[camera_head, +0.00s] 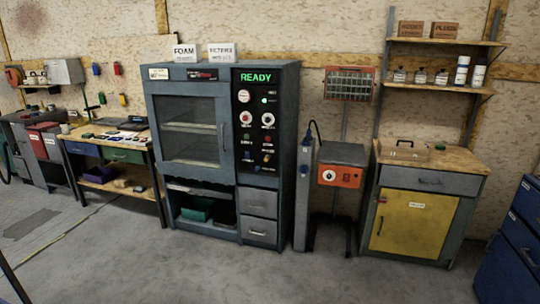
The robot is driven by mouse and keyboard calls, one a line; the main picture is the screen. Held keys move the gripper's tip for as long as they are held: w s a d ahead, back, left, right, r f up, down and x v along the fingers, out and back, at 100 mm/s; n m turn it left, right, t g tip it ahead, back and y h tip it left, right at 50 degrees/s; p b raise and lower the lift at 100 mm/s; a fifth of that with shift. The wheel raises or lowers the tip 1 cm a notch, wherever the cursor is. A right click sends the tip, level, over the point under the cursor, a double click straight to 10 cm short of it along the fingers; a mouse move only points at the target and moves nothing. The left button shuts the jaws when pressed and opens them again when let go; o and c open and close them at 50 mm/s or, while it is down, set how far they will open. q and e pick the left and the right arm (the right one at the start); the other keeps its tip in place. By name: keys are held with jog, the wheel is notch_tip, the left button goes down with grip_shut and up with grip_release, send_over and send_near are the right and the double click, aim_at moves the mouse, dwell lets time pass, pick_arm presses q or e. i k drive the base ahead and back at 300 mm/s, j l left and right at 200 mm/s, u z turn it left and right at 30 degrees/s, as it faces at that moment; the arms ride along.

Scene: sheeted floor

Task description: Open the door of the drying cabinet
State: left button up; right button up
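The drying cabinet is probably the tall grey-blue cabinet (222,150) against the back wall, left of centre. Its glazed door (191,168) looks shut, with a vertical handle (223,138) on the right edge. Wire-like shelves show dimly through the glass. A control panel right of the door has a lit green "READY" display (255,77), knobs and buttons. Neither of my grippers is in view, so their state and distance from the door are not shown.
A workbench (112,143) with tools stands left of the cabinet. An orange-fronted box on a stand (341,165) and a bench with a yellow door (401,218) stand to the right. Blue drawers (511,250) are at the right edge. The concrete floor (270,274) in front is clear.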

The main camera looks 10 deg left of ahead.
aim_at(222, 92)
jog(key=i+j+u, duration=0.15)
jog(key=i+u, duration=0.2)
jog(key=i, duration=0.25)
jog(key=i+u, duration=0.35)
jog(key=i, duration=0.3)
